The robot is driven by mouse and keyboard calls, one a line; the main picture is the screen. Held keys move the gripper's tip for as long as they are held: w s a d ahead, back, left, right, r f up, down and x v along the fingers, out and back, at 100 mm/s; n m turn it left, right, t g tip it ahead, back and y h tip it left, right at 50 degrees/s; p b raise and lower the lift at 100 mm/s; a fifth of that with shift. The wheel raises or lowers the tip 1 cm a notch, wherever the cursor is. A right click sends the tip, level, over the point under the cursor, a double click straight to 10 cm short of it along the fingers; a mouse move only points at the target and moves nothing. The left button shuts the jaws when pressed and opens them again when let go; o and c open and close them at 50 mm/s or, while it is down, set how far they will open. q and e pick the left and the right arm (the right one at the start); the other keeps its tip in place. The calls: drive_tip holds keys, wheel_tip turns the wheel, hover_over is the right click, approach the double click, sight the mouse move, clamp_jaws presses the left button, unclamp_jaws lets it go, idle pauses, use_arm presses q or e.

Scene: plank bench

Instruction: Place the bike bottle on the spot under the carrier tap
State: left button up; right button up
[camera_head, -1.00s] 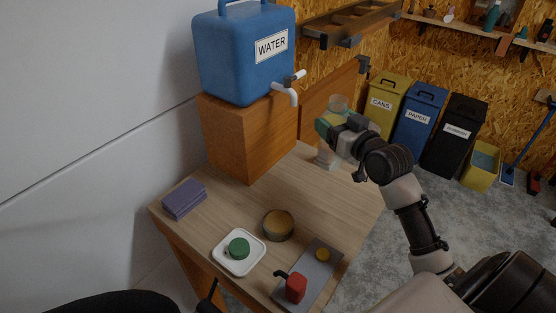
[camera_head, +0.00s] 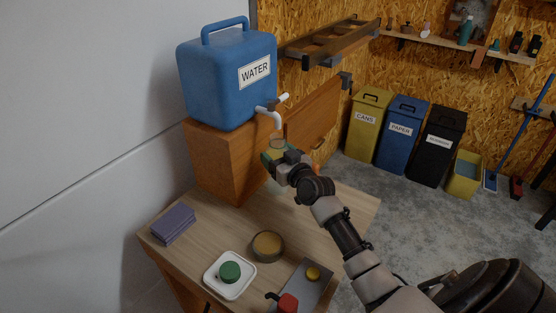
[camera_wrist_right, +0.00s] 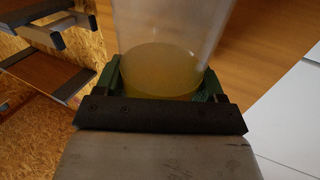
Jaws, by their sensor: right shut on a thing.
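A clear bike bottle (camera_head: 277,143) with yellowish liquid is held upright in my right gripper (camera_head: 277,158). The right wrist view shows the bottle (camera_wrist_right: 165,30) between the green-lined jaws (camera_wrist_right: 160,90). The blue water carrier (camera_head: 226,75) stands on a wooden box (camera_head: 222,160), with its white tap (camera_head: 271,115) pointing right and bending down. In the head view the bottle's top appears just below the tap's spout; the exact depth gap is unclear. The gripper hides the bottle's middle. No marked spot under the tap can be made out. My left gripper is out of view.
The bench (camera_head: 205,225) holds a purple cloth stack (camera_head: 173,223), a round tin (camera_head: 267,246), a white dish (camera_head: 232,288) with a green lid, and a grey board (camera_head: 308,283) with a red item. Bins stand on the floor behind. The bench's right part is bare.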

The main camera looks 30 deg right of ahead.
drive_tip(key=shift+f, duration=0.9)
drive_tip(key=o, duration=1.1)
drive_tip(key=shift+f, duration=0.1)
drive_tip(key=s+b, duration=0.1)
drive_tip(key=s, duration=1.1)
